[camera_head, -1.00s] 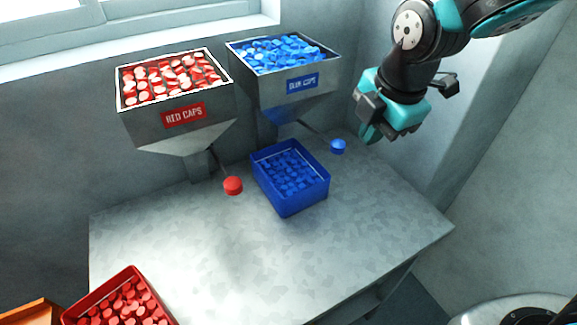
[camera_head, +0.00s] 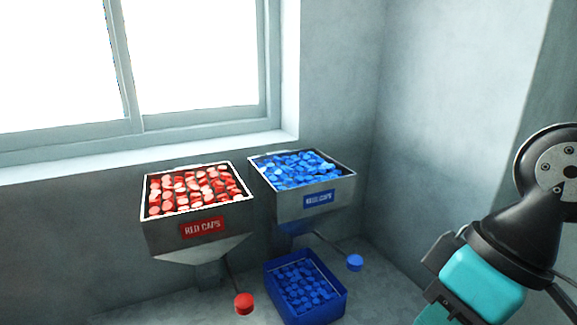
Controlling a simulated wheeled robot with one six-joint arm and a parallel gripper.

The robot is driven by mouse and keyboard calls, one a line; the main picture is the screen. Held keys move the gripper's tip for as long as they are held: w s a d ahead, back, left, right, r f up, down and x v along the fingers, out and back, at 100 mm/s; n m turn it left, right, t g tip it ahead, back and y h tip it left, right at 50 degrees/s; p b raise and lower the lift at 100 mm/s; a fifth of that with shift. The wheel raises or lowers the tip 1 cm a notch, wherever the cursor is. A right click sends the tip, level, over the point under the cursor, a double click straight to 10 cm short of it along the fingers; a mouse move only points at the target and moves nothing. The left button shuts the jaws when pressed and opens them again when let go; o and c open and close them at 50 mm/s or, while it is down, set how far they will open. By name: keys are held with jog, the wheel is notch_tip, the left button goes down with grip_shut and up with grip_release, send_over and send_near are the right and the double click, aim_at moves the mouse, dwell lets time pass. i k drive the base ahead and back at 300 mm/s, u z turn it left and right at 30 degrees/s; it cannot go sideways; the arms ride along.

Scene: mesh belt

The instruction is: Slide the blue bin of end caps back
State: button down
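The blue bin (camera_head: 308,318) of blue end caps stands on the grey table below the blue caps hopper (camera_head: 312,203), at the bottom middle of the head view. Its lower front is close to the picture's bottom edge. My gripper (camera_head: 437,318) is at the bottom right, to the right of the bin and apart from it. Its fingertips run out of the picture at the bottom, so I cannot tell whether it is open or shut.
The red caps hopper (camera_head: 198,228) stands left of the blue one. A lever with a red knob (camera_head: 244,303) and one with a blue knob (camera_head: 355,262) stick out below the hoppers. The blue knob is beside the bin. A window (camera_head: 190,60) is behind.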

aim_at(303, 290)
jog(key=u, duration=2.25)
jog(key=k, duration=0.95)
jog(key=z, duration=0.95)
jog(key=i, duration=0.5)
jog(key=u, duration=0.05)
